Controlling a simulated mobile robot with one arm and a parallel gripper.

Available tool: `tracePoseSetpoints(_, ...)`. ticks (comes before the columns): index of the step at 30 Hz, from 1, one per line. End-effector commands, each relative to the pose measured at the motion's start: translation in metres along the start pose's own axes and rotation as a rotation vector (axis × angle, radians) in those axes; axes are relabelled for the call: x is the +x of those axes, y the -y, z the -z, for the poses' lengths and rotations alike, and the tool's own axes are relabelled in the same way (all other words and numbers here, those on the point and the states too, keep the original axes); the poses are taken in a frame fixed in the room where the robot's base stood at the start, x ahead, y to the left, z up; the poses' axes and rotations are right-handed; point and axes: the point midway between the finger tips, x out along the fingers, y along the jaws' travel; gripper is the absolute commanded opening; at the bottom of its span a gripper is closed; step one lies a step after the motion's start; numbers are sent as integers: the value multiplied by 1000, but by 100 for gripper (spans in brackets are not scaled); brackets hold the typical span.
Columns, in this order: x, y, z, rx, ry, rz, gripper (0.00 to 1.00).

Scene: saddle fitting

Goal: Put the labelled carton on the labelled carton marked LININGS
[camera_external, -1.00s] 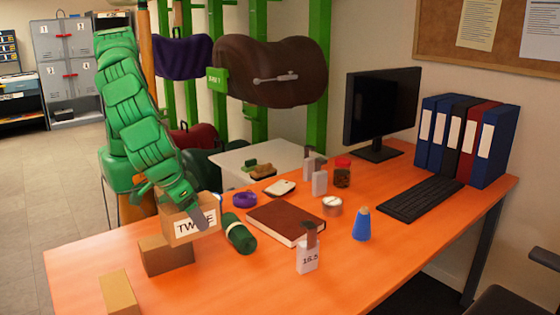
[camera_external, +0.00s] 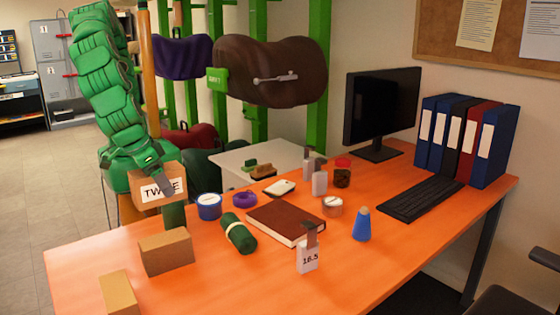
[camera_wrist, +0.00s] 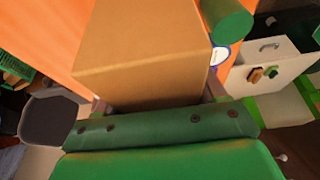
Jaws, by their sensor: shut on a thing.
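My gripper (camera_external: 163,182) is shut on a brown carton (camera_external: 146,197) whose label reads "TW…E", with a finger covering part of the word. The carton is held up near the far left end of the orange table and looks clear of it. In the wrist view the held carton (camera_wrist: 145,45) fills the space between the fingers of my gripper (camera_wrist: 157,98). Two plain-looking cartons stand on the table, one at the left (camera_external: 166,252) and one at the front left corner (camera_external: 118,293). No label shows on either, so I cannot tell which is marked LININGS.
A dark green cylinder (camera_external: 174,217) stands just below the held carton in the picture. A blue and white roll (camera_external: 209,207), a purple ring (camera_external: 244,199), a green roll (camera_external: 238,234) and a brown book (camera_external: 284,223) lie to the right. The front middle of the table (camera_external: 225,285) is clear.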

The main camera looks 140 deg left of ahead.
Motion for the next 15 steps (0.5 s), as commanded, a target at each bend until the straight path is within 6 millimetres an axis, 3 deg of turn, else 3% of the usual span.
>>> tracePoseSetpoints(15,-30,87,8,-28,-6,2,24)
